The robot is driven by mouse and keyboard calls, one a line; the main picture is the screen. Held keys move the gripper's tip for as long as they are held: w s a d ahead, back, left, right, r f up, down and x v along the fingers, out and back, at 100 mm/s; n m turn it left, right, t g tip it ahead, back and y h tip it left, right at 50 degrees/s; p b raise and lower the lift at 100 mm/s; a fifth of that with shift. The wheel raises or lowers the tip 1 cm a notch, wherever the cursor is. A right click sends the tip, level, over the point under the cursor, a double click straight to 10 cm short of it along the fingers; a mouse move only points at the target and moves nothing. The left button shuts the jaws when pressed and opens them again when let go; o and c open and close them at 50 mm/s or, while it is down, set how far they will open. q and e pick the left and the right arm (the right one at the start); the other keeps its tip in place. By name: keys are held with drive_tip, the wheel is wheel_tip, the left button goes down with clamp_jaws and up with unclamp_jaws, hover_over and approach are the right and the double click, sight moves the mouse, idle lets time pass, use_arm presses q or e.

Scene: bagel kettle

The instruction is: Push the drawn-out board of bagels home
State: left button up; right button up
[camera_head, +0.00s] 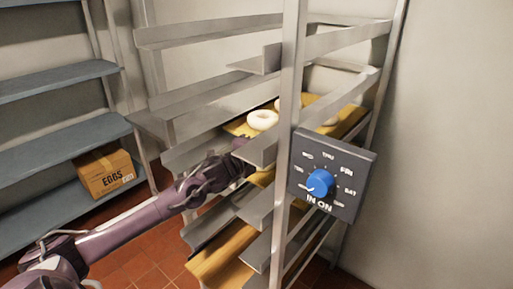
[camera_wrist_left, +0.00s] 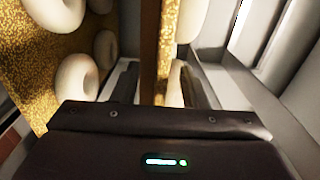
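The board of bagels (camera_head: 349,118) lies at mid height in the metal rack, with pale ring bagels (camera_head: 262,120) on its golden top. A rack post and a dial box hide part of it. My left gripper (camera_head: 243,165) is at the board's near end, its fingertips partly hidden by the rack. In the left wrist view, the fingers of my left gripper (camera_wrist_left: 160,88) stand apart, with a board's brown edge (camera_wrist_left: 149,50) between them; contact cannot be told. Another golden bagel-covered surface (camera_wrist_left: 40,60) shows at left there. My right gripper is not in view.
The rack's upright post (camera_head: 291,100) and side rails (camera_head: 262,208) are close to my left arm. The dial box (camera_head: 330,175) with a blue knob hangs on the rack. Another board (camera_head: 222,262) is lower down.

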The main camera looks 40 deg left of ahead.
use_arm(q)
drive_tip(key=s+p, duration=0.4)
drive_tip(key=s, duration=0.2)
drive_tip(key=shift+a, duration=0.2)
drive_tip(key=shift+s, duration=0.15)
idle(0.5)
